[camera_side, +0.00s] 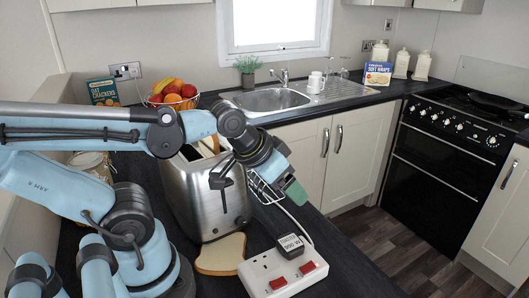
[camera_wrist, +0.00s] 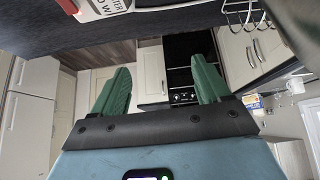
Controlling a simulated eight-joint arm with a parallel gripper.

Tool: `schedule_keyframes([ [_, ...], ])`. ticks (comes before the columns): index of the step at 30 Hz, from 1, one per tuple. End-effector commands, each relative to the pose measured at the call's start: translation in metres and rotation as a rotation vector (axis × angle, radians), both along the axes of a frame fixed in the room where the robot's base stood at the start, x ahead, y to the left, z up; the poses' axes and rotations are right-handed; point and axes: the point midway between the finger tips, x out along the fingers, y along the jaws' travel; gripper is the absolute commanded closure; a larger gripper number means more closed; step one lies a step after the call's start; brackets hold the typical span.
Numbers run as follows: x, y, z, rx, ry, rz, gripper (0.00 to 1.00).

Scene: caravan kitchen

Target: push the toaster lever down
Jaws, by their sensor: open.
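The silver toaster (camera_side: 190,200) stands on the dark counter in the side view, with bread (camera_side: 208,146) in its top. Its black lever (camera_side: 221,172) is high on the end face, close below my wrist in the picture. My gripper (camera_side: 296,191) is to the right of the toaster and points down and right, away from the lever; I see no contact. In the wrist view my green fingers (camera_wrist: 160,65) are spread apart with nothing between them. The toaster and lever do not show in the wrist view.
A bread slice (camera_side: 222,255) lies before the toaster. A white power strip (camera_side: 283,272) with a black plug (camera_side: 290,246) and red switches is to its right. A wire rack (camera_side: 263,190) is partly hidden behind my gripper. A fruit bowl (camera_side: 172,102) and sink (camera_side: 270,100) are behind.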

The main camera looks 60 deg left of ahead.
Motion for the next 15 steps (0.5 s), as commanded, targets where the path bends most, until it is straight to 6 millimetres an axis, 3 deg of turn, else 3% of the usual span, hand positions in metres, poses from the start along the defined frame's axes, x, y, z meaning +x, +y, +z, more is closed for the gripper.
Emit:
schedule_keyframes([
  [1,-0.001,0.001,0.003,-0.015,0.012,0.030,0.32],
  [12,-0.028,0.019,0.038,-0.246,0.215,0.571,0.89],
  [15,-0.039,0.023,0.049,-0.291,0.260,0.729,1.00],
])
